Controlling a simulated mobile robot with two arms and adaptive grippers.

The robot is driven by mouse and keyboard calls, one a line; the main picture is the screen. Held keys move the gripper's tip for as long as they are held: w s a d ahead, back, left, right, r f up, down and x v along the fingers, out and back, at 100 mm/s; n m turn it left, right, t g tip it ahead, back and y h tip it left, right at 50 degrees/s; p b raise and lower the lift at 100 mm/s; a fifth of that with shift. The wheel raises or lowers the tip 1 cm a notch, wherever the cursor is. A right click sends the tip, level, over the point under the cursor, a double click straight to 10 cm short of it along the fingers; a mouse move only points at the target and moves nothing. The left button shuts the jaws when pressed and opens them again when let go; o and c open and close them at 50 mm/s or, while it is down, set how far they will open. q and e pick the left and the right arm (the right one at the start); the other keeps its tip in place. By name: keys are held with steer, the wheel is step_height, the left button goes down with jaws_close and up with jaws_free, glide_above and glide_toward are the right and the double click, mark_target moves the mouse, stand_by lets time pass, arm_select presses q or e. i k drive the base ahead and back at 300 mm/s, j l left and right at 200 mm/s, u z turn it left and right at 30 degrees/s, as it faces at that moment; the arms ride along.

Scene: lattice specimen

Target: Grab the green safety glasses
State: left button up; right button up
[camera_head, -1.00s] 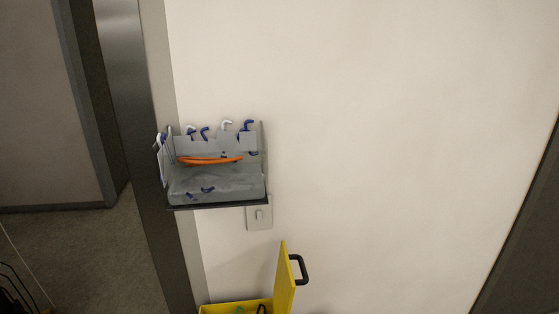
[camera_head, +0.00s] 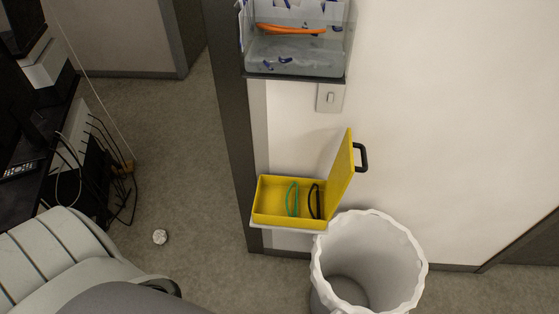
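The green safety glasses (camera_head: 292,199) stand in an open yellow box (camera_head: 264,217) mounted low on the wall. A pair of black glasses (camera_head: 315,202) is beside them on the right, apart from them. The box's yellow lid (camera_head: 341,177) with a black handle (camera_head: 361,157) is swung open to the right. Neither of my grippers shows in the head view.
A white bin (camera_head: 367,260) stands on the floor right below the box. A clear bin with an orange item (camera_head: 290,30) hangs above. A light switch (camera_head: 330,98) is between them. A grey chair (camera_head: 60,250) and a cable-strewn desk are at left.

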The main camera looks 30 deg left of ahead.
mark_target(292, 202)
steer(key=i+u, duration=0.1)
steer(key=u, duration=0.7)
steer(key=j, duration=0.1)
